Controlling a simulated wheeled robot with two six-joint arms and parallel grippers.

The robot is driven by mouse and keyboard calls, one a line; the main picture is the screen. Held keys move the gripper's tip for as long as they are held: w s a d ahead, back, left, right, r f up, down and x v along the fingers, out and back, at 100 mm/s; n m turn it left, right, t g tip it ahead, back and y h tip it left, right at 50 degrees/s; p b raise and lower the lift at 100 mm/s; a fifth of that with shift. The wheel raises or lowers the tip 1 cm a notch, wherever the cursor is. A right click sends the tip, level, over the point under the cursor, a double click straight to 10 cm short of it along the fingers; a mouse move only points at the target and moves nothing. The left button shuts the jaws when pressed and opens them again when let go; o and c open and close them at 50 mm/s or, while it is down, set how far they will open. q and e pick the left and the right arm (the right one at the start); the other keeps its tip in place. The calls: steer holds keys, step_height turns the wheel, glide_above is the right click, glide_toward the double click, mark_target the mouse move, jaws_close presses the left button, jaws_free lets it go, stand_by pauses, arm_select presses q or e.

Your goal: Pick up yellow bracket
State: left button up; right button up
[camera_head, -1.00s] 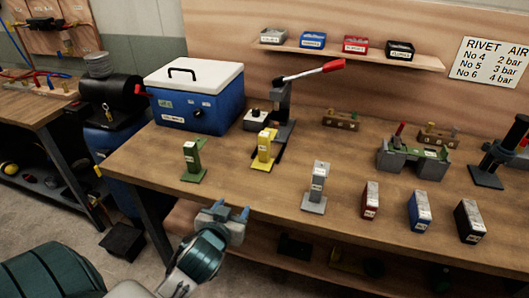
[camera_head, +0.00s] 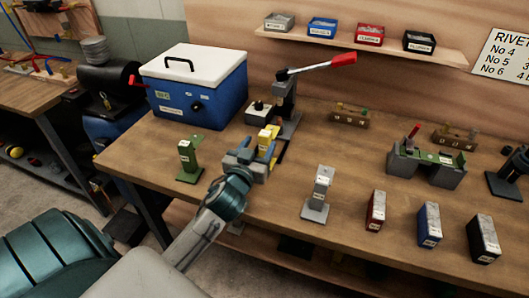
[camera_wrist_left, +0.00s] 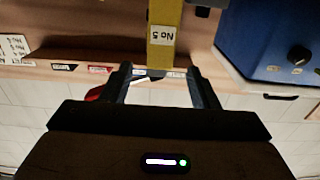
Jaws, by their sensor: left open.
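The yellow bracket (camera_head: 266,137) stands on the wooden workbench in the head view, partly hidden behind my left gripper. In the left wrist view the yellow bracket (camera_wrist_left: 165,30) shows as an upright bar with a "No 5" label, at the top middle, in line with the gap between the fingers. My left gripper (camera_head: 258,148) is open, with its fingers at the bracket; it also shows in the left wrist view (camera_wrist_left: 162,75). I cannot tell whether the fingers touch the bracket. My right gripper is not in view.
A green bracket (camera_head: 187,158) stands to the left and a grey bracket (camera_head: 319,190) to the right. A lever press (camera_head: 287,100) stands close behind. A blue cooler (camera_head: 200,95) is at the back left. Red, blue and black boxes line the bench's front right.

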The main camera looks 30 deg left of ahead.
mark_target(263, 138)
arm_select(q)
steer(key=p+x, duration=0.1)
steer(key=x, duration=0.3)
steer(key=shift+r, duration=0.1)
steer(key=shift+w, duration=0.5)
steer(key=shift+s, duration=0.1)
steer(key=c, duration=0.6)
jaws_close()
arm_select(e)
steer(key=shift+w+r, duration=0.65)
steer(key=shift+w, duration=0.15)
